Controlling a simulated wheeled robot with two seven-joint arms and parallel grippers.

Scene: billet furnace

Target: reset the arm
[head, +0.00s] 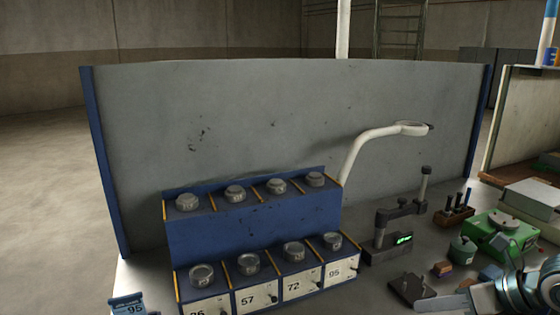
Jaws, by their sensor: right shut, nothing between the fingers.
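My right gripper (436,304) is low at the bottom right of the head view, with its wrist at the right edge. It is shut with nothing between its fingers. It is just in front of a dark flat plate (411,288) on the table; I cannot tell whether they touch. My left gripper is not in view.
A blue stepped rack (240,238) with lidded round pots and numbered drawers stands left of centre. A device with a green display (403,239), a white curved lamp (370,140) and a green machine (500,235) stand further right. A grey panel (280,120) closes the back.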

